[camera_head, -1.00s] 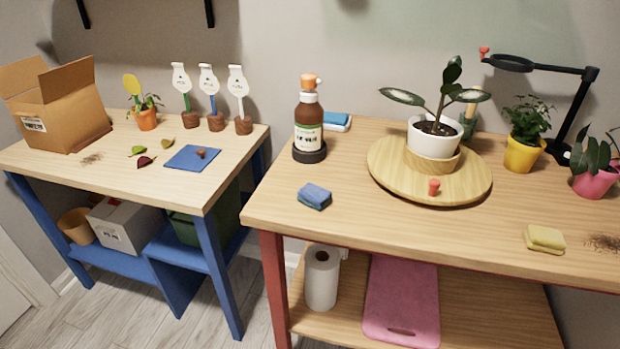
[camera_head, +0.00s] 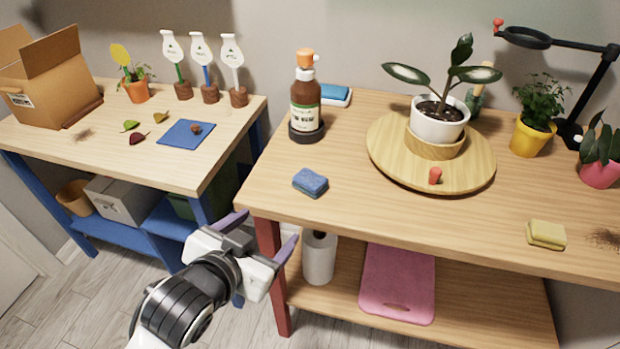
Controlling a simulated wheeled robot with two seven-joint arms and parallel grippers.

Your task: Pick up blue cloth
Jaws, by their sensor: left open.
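A small blue block with a darker side, like a folded cloth or sponge (camera_head: 310,182), lies near the front left of the right-hand table. A blue folded piece (camera_head: 334,91) lies on a white base at the back of the same table. A flat blue square (camera_head: 178,136) lies on the left-hand table with a small brown thing on it. My left gripper (camera_head: 259,235) is open and empty, in front of the table's left front corner. It is nearer to me than the small blue block and apart from it. My right gripper is not in view.
A brown bottle (camera_head: 305,100) stands behind the small blue block. A round wooden turntable (camera_head: 392,160) with a potted plant stands to its right. A yellow sponge (camera_head: 546,234) lies at front right. The right table's front edge (camera_head: 400,233) lies beside the gripper.

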